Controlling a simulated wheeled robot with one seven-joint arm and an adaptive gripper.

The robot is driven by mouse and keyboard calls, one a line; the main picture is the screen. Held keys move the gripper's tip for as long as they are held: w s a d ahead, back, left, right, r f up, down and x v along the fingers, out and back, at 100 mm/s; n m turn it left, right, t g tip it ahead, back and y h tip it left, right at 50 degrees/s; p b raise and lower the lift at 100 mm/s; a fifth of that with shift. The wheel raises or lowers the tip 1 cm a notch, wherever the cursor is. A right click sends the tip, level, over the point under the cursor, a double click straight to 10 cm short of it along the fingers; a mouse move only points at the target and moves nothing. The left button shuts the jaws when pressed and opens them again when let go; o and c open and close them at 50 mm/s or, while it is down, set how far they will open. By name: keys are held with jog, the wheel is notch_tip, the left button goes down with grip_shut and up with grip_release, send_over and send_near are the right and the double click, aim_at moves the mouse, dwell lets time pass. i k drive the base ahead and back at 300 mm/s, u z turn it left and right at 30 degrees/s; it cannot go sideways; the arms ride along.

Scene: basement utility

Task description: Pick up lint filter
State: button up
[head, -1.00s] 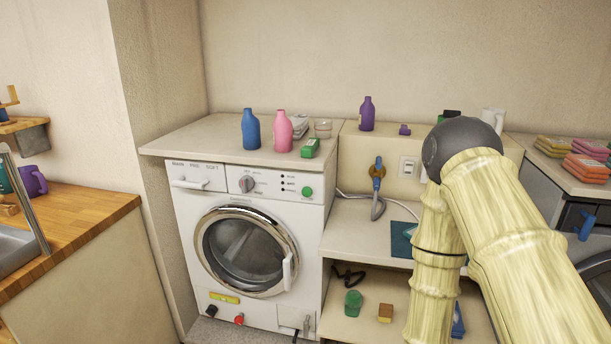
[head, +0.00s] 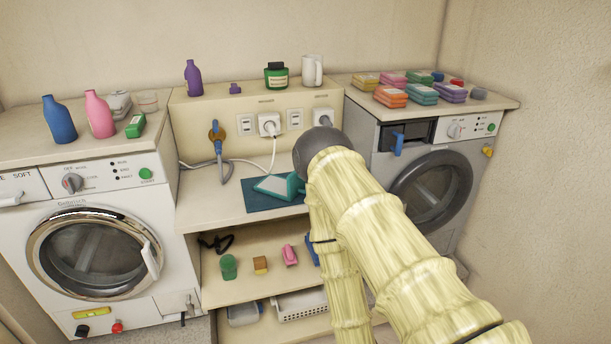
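I cannot pick out a lint filter for certain. On the grey dryer (head: 440,181) at the right, a blue handle-like piece (head: 398,143) sticks out of a dark slot panel (head: 418,131) at the upper left of its front. It may be the lint filter's grip, but I cannot tell. My arm rises from the lower right, bends at a dark round joint and runs down in front of the middle shelves. My gripper is not in view.
A white washer (head: 92,249) stands left. Between the machines, a worktop (head: 212,203) carries a teal iron (head: 280,187) on a dark mat. Small items sit on the shelf below (head: 220,291). Bottles (head: 100,115) and colourful packs (head: 422,94) stand on top. Floor is mostly hidden.

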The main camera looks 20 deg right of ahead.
aim_at(288, 188)
jog(key=z, duration=0.6)
jog(key=k, duration=0.5)
jog(key=u, duration=2.05)
jog(key=i, duration=1.25)
jog(key=z, duration=2.3)
